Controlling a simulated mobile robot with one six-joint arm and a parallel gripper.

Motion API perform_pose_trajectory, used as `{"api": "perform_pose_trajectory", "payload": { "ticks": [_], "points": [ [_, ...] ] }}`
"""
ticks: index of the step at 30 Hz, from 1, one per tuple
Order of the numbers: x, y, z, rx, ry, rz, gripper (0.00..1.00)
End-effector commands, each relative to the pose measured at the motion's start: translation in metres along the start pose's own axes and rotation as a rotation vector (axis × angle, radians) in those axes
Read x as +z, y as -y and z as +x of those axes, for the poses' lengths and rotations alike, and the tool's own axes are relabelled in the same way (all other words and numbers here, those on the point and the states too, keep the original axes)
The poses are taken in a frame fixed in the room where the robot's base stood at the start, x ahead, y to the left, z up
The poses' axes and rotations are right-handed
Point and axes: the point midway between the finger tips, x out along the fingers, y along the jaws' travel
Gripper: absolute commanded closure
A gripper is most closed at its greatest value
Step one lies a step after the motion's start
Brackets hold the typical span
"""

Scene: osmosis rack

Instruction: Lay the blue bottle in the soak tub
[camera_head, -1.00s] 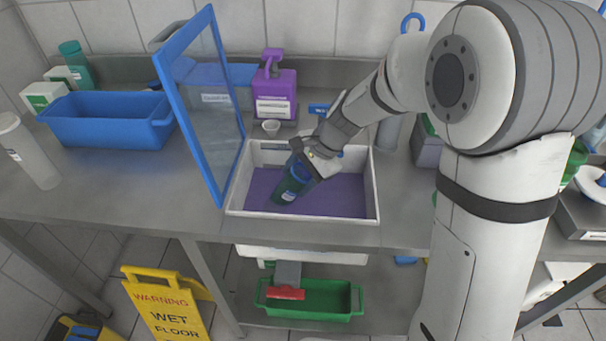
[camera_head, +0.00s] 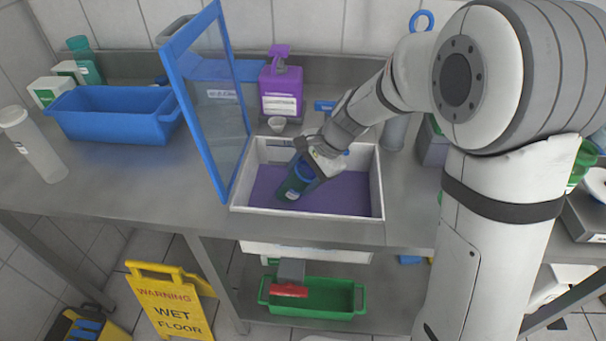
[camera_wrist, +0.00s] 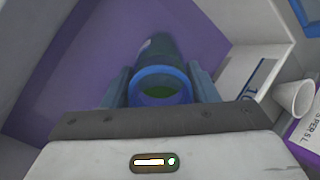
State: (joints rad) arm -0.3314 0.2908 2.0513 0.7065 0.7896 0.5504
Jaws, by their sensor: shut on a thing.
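The blue bottle (camera_head: 292,186) is dark blue-green and tilted, inside the soak tub, near its left half. The soak tub (camera_head: 307,214) is a white tub with a purple inside, standing on the steel bench. My gripper (camera_head: 311,168) is shut on the bottle near its upper end. In the wrist view the bottle (camera_wrist: 157,62) lies between the two fingers (camera_wrist: 160,88), its blue-rimmed round end towards the camera and its far end over the purple floor. I cannot tell whether the bottle touches the floor.
A blue-framed clear panel (camera_head: 212,105) stands upright at the tub's left. A purple pump bottle (camera_head: 281,90) and a small white cup (camera_head: 277,124) are behind the tub. A blue bin (camera_head: 115,117) and a pale bottle (camera_head: 35,148) stand farther left. Bare bench lies between.

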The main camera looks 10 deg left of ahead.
Motion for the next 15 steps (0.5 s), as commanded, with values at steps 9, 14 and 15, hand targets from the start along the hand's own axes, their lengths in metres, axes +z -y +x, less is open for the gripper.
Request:
{"api": "perform_pose_trajectory", "payload": {
  "ticks": [9, 14, 15],
  "points": [
    [0.0000, -0.0001, 0.0000, 0.000, 0.000, 0.000, 0.25],
    [-0.0001, -0.0001, 0.0000, 0.000, 0.000, 0.000, 0.21],
    [-0.0001, -0.0001, 0.0000, 0.000, 0.000, 0.000, 0.21]
  ]
}}
